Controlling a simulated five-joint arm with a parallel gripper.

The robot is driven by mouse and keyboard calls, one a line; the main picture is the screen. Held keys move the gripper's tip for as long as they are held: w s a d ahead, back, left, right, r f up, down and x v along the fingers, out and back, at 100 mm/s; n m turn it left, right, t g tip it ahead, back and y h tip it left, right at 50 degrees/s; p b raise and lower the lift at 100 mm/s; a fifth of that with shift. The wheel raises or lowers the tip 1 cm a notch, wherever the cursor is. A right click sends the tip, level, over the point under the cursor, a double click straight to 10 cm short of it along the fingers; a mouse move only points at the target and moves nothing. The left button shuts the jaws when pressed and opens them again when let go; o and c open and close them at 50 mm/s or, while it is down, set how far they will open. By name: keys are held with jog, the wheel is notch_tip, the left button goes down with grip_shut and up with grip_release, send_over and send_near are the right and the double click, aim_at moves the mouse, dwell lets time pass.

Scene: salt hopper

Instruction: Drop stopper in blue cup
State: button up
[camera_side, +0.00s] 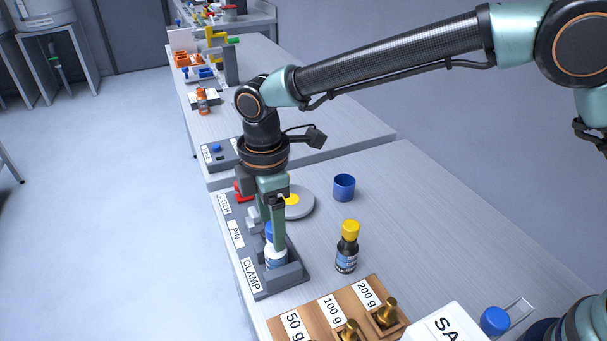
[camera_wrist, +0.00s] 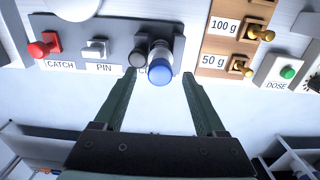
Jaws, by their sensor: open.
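A white bottle (camera_side: 276,256) with a blue stopper (camera_side: 269,230) stands upright in the grey fixture labelled CLAMP (camera_side: 289,277). In the wrist view the blue stopper (camera_wrist: 160,74) shows end-on, between the tips of my fingers. My gripper (camera_side: 271,232) points down at the bottle's top. It is open, one green finger on either side of the stopper, with gaps visible in the wrist view; one finger partly hides the stopper in the side view. The blue cup (camera_side: 344,187) stands upright on the bench to the right, beyond the bottle.
A dark bottle with a yellow cap (camera_side: 347,246) stands right of the clamp. A round grey dish (camera_side: 307,207) sits behind my gripper. The wooden weight rack (camera_side: 317,309) is at the front. A red catch (camera_wrist: 44,45) and pin (camera_wrist: 96,48) share the clamp's panel.

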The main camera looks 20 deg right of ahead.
grip_shut()
jog(key=shift+r, duration=0.15)
notch_tip(320, 180, up, 20)
dwell(0.6)
